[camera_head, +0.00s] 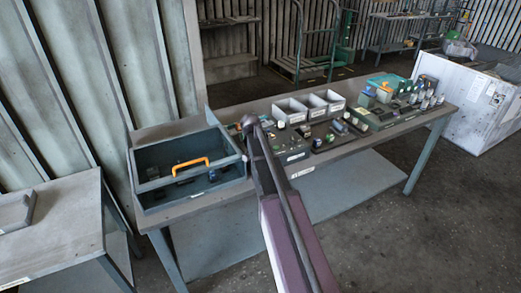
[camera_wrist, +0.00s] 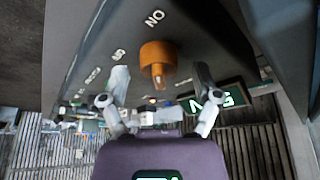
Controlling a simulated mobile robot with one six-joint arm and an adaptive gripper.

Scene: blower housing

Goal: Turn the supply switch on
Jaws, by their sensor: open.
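An orange rotary knob (camera_wrist: 157,56), which looks like the supply switch, stands on a dark panel (camera_wrist: 95,45) in the wrist view. White lettering, seen turned over, reads like "ON" above the knob. A smaller label to the left is hard to read. A narrow part of the knob points down in the picture. My gripper (camera_wrist: 161,76) is open, with one finger on each side of the knob; I cannot tell whether either touches.
A grey tray (camera_head: 146,172) with an orange-handled item sits left of my arm on the workbench (camera_head: 185,209). Several white bins (camera_head: 291,110) stand behind the panel, and bottles (camera_head: 428,95) stand to the right.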

